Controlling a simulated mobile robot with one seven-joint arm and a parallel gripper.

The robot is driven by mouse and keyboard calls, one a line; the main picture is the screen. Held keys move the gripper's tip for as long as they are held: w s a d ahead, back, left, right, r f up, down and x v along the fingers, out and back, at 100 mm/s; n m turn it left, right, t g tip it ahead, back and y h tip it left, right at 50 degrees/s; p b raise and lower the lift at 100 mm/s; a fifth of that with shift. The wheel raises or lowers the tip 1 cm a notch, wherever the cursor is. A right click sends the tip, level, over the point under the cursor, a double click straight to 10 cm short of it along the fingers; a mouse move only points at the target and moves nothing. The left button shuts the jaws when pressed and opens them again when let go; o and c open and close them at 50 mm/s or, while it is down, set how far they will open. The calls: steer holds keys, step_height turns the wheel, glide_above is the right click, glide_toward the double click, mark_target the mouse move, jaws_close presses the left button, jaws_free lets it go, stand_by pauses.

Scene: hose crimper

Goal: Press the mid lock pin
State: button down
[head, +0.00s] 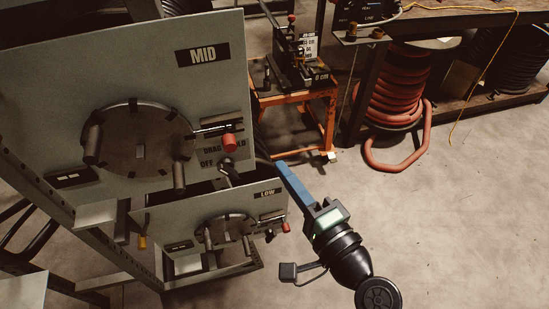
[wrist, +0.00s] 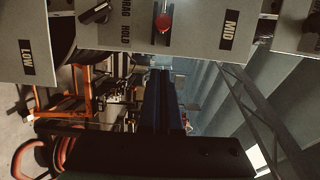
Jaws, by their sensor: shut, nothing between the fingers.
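The mid panel (head: 215,95) is grey with a black MID label. The mid lock pin (head: 229,143) has a red knob and stands at the right side of the panel's round plate. In the wrist view the red knob (wrist: 164,23) is at the top, beyond my fingertips, and the MID label (wrist: 230,28) is to its right. My gripper (head: 282,167) has blue fingers, shut with nothing between them. In the head view its tips are to the right of and below the red knob, apart from it. The wrist view shows the fingers (wrist: 160,75) pointing toward the panel.
A black lever (head: 230,174) by DRAG, HOLD and OFF markings is just below the pin. The low panel (head: 190,262) beneath has its own red knob (head: 286,228). An orange stand (head: 322,125) is behind, with a red hose coil (head: 392,90). The floor (head: 450,220) at right is clear.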

steer(key=shift+v, duration=1.2)
steer(key=shift+w+d, duration=0.15)
steer(key=shift+d, duration=0.15)
steer(key=w+a+r+n+t+h, duration=0.1)
steer(key=w+r+n+t+h, duration=0.3)
steer(key=r, duration=0.8)
steer(key=w+a+r+n+t+h, duration=0.1)
steer(key=w+r+n, duration=0.3)
steer(key=r, duration=0.8)
steer(key=s+r+n+t+h, duration=0.1)
steer(key=s+r+t+h, duration=0.1)
steer(key=s+r, duration=0.4)
steer(key=s+r+n+t+h, duration=0.2)
steer(key=s+r+t, duration=0.3)
steer(key=r, duration=1)
steer(key=shift+s+n+h, duration=0.3)
steer(key=shift+s, duration=0.4)
